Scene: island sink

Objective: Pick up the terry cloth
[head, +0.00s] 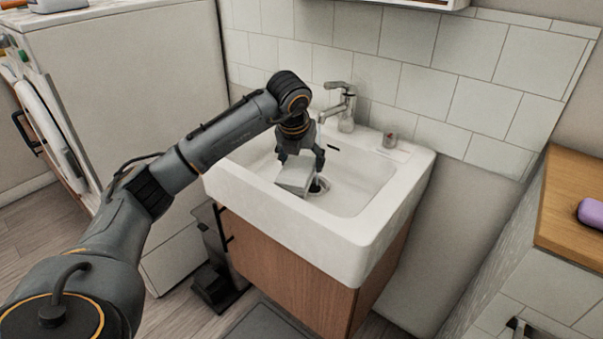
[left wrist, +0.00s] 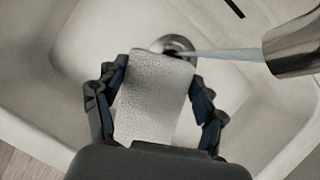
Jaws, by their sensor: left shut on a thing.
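The terry cloth (head: 296,176) is a small pale grey-white block with a dimpled surface. My left gripper (head: 302,160) is shut on it and holds it over the basin of the white sink (head: 346,240). In the left wrist view the cloth (left wrist: 152,100) sits between the two dark fingers of the gripper (left wrist: 155,90), one on each side. The gap between the cloth and the basin floor is hard to judge. The cloth partly covers the drain (left wrist: 178,45). My right gripper is not in view.
The chrome faucet (head: 346,108) stands at the sink's back, close to my left gripper; a stream of water shows from its spout (left wrist: 292,48). A small item (head: 390,140) sits on the back right rim. A wooden counter (head: 570,220) with a purple object (head: 592,212) is at right.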

